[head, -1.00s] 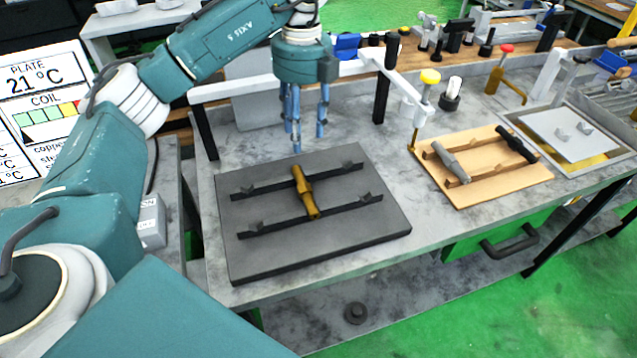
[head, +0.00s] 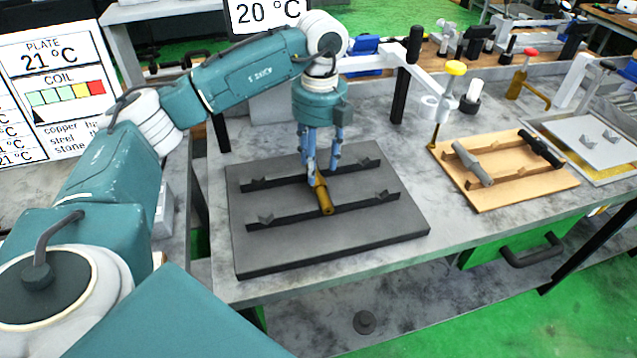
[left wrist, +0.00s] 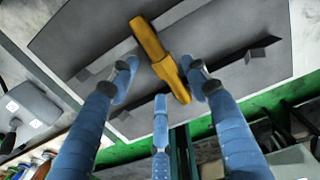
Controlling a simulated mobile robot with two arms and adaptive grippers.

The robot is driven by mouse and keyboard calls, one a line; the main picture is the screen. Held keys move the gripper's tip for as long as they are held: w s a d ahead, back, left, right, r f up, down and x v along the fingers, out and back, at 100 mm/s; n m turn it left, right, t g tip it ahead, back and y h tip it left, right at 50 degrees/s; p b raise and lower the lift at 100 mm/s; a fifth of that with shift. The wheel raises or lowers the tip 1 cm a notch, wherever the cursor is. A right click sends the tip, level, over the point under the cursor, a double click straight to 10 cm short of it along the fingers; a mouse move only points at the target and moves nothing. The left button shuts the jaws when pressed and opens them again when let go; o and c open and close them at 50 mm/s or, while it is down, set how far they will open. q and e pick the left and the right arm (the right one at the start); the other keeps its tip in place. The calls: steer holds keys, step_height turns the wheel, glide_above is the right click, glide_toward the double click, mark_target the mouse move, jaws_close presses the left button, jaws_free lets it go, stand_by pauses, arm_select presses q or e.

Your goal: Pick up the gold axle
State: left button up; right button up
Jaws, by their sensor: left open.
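The gold axle (head: 324,197) lies across two dark rails on a dark grey plate (head: 350,235); the gripper hides its far end in the head view. In the left wrist view the whole axle (left wrist: 160,60) shows, thicker in the middle. My left gripper (head: 319,172) points down over the far part of the axle. In the left wrist view its blue fingers (left wrist: 158,88) are spread, one on each side of the axle and a third below; nothing is held. I cannot tell whether any finger touches it. My right gripper is not in view.
A wooden board (head: 520,185) with a grey axle (head: 472,164) and a black axle (head: 540,148) lies to the right. The bench front right of the plate is clear.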

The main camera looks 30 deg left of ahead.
mark_target(319, 185)
arm_select(q)
steer(key=shift+s+f, duration=0.1)
steer(key=shift+f, duration=0.3)
steer(key=f, duration=0.1)
steer(key=f+p, duration=0.2)
steer(key=shift+s+a+f, duration=0.1)
steer(key=shift+s+f, duration=0.15)
steer(key=shift+f, duration=0.5)
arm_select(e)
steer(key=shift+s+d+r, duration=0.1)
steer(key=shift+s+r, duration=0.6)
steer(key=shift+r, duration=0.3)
arm_select(q)
steer(key=shift+w+r, duration=0.1)
jaws_close()
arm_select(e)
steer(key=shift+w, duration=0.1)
